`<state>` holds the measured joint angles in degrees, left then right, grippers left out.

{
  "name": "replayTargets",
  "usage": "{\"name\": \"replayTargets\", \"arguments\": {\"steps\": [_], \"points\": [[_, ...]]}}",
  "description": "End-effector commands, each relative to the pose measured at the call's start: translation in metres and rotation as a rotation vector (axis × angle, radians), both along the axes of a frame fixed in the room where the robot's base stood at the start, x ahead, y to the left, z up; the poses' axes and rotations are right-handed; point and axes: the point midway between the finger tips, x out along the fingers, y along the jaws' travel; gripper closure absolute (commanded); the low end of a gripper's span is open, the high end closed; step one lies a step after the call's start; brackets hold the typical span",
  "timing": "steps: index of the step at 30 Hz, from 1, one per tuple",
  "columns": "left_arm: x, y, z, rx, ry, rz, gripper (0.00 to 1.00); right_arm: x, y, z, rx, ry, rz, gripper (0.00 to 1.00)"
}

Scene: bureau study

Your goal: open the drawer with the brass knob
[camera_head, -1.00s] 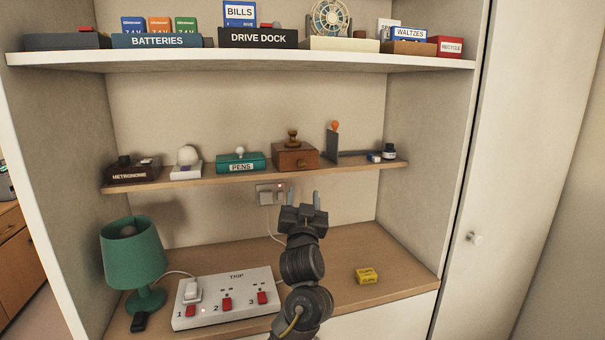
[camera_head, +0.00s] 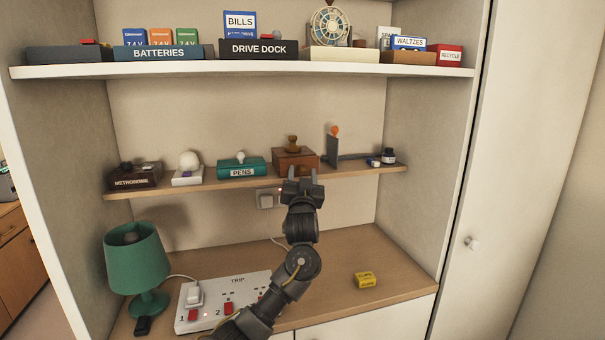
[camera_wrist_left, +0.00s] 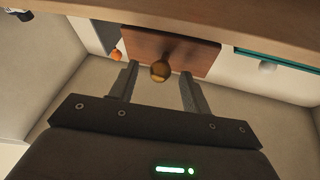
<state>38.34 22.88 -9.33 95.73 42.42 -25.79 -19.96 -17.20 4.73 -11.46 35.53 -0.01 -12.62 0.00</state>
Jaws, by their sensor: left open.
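The small brown wooden box with the drawer (camera_head: 288,160) stands on the middle shelf, with a stamp-like handle on top. In the left wrist view its wooden front (camera_wrist_left: 195,50) carries a round brass knob (camera_wrist_left: 160,71). My left gripper (camera_head: 302,172) is open in front of and slightly below the box, covering the knob in the head view. In the wrist view the open fingers (camera_wrist_left: 159,78) lie on either side of the knob, with gaps; how deep they reach is unclear. The drawer front looks flush. My right gripper is not in view.
The middle shelf edge (camera_head: 220,186) runs close to my left gripper. A teal PENS box (camera_head: 256,167) stands left of the wooden box, and a dark upright plate (camera_head: 332,150) right of it. Below are a TRIP switch panel (camera_head: 240,291), a green lamp (camera_head: 135,256) and a yellow block (camera_head: 365,280).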

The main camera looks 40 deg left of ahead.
Motion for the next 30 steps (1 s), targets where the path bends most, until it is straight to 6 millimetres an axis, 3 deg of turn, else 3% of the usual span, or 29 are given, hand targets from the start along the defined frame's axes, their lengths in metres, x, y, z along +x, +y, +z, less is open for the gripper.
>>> {"name": "replayTargets", "arguments": {"steps": [8,19,25,30], "points": [[0.001,0.001,0.0,0.0,0.0,-0.001,0.52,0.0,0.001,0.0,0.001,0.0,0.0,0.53],[0.001,0.0,0.0,0.0,0.0,-0.001,1.0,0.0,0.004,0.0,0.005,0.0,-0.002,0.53],[0.0,-0.002,0.001,0.0,0.0,-0.002,1.0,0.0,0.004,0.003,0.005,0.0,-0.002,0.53],[-0.017,-0.029,0.004,-0.003,0.0,-0.007,1.0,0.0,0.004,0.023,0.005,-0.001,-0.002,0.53]]}}
